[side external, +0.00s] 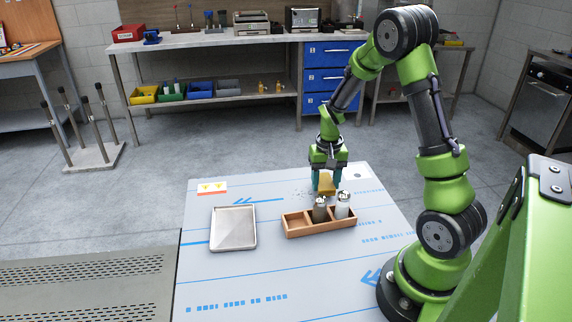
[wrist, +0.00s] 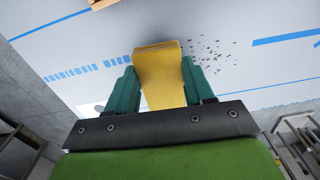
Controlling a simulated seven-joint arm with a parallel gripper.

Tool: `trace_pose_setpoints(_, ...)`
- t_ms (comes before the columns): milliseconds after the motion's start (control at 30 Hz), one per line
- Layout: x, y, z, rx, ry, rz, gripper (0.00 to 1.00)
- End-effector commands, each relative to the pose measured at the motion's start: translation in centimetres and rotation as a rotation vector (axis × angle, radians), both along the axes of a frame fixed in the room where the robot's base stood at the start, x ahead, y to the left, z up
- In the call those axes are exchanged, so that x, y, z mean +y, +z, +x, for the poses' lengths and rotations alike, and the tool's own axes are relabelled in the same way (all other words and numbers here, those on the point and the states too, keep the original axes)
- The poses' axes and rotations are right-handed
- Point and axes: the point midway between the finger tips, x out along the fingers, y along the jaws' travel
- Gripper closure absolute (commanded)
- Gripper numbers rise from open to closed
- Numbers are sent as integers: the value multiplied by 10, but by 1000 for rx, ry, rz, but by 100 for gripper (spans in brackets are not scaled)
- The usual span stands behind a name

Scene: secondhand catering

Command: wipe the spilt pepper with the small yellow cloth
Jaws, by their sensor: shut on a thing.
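My gripper (side external: 327,179) is shut on the small yellow cloth (side external: 327,184), just behind the wooden caddy. In the wrist view the yellow cloth (wrist: 159,72) is pinched between the two teal fingers and reaches out past their tips. The spilt pepper (wrist: 218,55) shows there as scattered dark specks on the white sheet, to the right of the cloth. The pepper (side external: 302,192) is faint in the side view, left of my gripper. I cannot tell whether the cloth touches the surface.
A wooden caddy (side external: 293,224) with several compartments holds a dark shaker (side external: 320,211) and a pale shaker (side external: 342,207), close in front of the cloth. A metal tray (side external: 233,228) lies to the left. A small card (side external: 212,187) lies at the far left. The front of the table is clear.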

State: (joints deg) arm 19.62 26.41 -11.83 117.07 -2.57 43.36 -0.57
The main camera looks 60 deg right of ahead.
Motion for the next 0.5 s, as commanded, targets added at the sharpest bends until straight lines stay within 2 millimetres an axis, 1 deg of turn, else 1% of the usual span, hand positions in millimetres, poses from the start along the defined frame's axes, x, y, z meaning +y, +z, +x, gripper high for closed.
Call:
trace_pose_setpoints(100,1,-19,-1,5,0,2,72)
trace_pose_setpoints(133,3,-12,4,-2,2,-1,71)
trace_pose_setpoints(167,6,-11,6,-1,3,-1,76)
trace_pose_setpoints(267,12,-16,12,2,3,1,76)
trace_pose_setpoints(500,28,-16,28,0,4,0,76)
